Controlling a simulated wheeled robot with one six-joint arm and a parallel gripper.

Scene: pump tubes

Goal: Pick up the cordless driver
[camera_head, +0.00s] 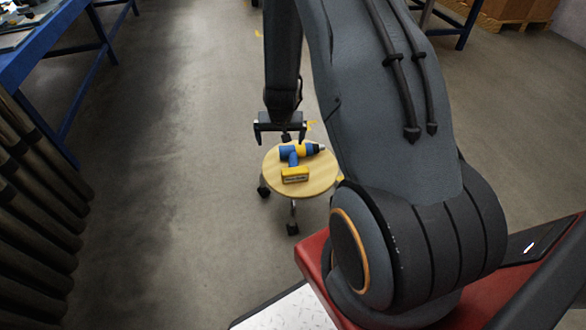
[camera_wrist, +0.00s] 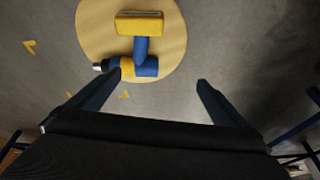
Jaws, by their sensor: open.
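The cordless driver (camera_head: 293,153) is blue and yellow with a dark chuck and a yellow battery base. It lies on its side on a round wooden stool (camera_head: 318,182), its chuck pointing right in the head view. In the wrist view the driver (camera_wrist: 141,48) lies beyond the fingers, chuck to the left, and the stool top (camera_wrist: 98,28) shows around it. My gripper (camera_head: 281,130) is at the stool's far edge in the head view, pointing down. In the wrist view my gripper (camera_wrist: 160,82) is open and empty, with the driver's chuck end near the left fingertip.
A blue workbench (camera_head: 60,30) stands at the upper left. Dark stacked tubes (camera_head: 35,190) lie along the left side. Cardboard boxes (camera_head: 505,10) are at the upper right. The floor around the stool is clear, with small yellow marks.

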